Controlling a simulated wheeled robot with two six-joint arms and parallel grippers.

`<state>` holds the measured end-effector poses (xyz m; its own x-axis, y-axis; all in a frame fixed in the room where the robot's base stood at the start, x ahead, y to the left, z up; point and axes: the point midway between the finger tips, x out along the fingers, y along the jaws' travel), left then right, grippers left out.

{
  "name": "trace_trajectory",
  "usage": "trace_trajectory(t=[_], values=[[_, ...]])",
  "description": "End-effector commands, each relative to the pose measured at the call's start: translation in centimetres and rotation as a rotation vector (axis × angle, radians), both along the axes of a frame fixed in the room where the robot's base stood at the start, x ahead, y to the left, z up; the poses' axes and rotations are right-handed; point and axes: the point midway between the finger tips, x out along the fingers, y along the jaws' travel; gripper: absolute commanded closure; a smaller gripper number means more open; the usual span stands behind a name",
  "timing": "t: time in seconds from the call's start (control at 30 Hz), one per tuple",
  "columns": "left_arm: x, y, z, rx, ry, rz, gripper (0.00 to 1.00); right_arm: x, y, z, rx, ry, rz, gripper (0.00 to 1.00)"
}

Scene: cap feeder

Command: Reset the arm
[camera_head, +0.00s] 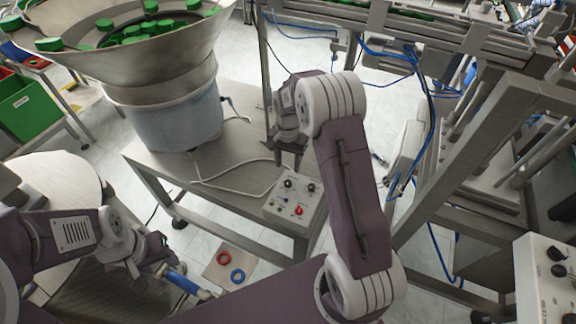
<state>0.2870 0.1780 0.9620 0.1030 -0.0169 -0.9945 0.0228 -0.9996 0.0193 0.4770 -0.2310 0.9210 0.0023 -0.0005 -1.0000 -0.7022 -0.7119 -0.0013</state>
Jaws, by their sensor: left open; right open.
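My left arm comes in from the left edge, and its small dark gripper (155,262) is low at the lower left, open. It is close to a blue-handled object (186,283); I cannot tell whether they touch. My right arm rises from the bottom middle, bends at the elbow and reaches up. Its gripper (287,150) hangs in front of the feeder table (165,178), above and behind the control box (293,198) in the picture. It is open, its fingers are partly hidden by the wrist, and I see nothing held in it.
A metal bowl feeder (165,75) with green caps (140,32) stands on the table. A red ring (223,257) and a blue ring (237,275) sit on a plate below. A metal frame (480,130) with blue hoses is at right. A green bin (28,108) is at left.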

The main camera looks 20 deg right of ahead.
Motion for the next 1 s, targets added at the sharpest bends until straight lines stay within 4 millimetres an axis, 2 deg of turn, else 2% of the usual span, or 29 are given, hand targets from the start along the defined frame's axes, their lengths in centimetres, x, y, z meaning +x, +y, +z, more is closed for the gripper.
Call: trace_trajectory(t=[0.3, 0.37, 0.4, 0.47, 0.57, 0.67, 0.8, 0.9, 0.93, 1.0], values=[[0.0, 0.0, 0.0, 0.000, 0.000, 0.000, 0.50, 0.0, 0.2, 0.0, 0.000, -0.001, 0.004, 0.54], [0.0, 0.0, 0.0, 0.000, 0.000, 0.000, 0.50, 0.5, 0.4, 1.0, -0.003, -0.024, 0.011, 0.54], [0.0, 0.0, 0.0, 0.000, 0.000, 0.000, 0.50, 1.0, 0.7, 2.3, -0.005, -0.053, 0.019, 0.54], [0.0, 0.0, 0.0, 0.000, 0.000, 0.000, 0.50, 0.5, 1.5, 4.5, -0.007, -0.084, 0.037, 0.54], [0.0, 0.0, 0.0, 0.000, 0.000, 0.000, 0.50, -3.3, 3.2, 7.2, -0.004, -0.104, 0.090, 0.54], [0.0, 0.0, 0.0, 0.000, 0.000, 0.000, 0.50, -8.3, 4.5, 7.9, -0.005, -0.117, 0.221, 0.54], [0.0, 0.0, 0.0, 0.000, 0.000, 0.000, 0.50, -15.2, 5.3, 6.6, -0.009, -0.112, 0.446, 0.54], [0.0, 0.0, 0.0, 0.000, 0.000, 0.000, 0.50, -19.0, 5.3, 4.7, -0.009, -0.084, 0.593, 0.54], [0.0, 0.0, 0.0, 0.000, 0.000, 0.000, 0.50, -19.8, 5.3, 4.2, -0.008, -0.073, 0.637, 0.54], [0.0, 0.0, 0.0, 0.000, 0.000, 0.000, 0.50, -19.3, 5.3, 4.1, -0.018, -0.096, 0.713, 0.54]])
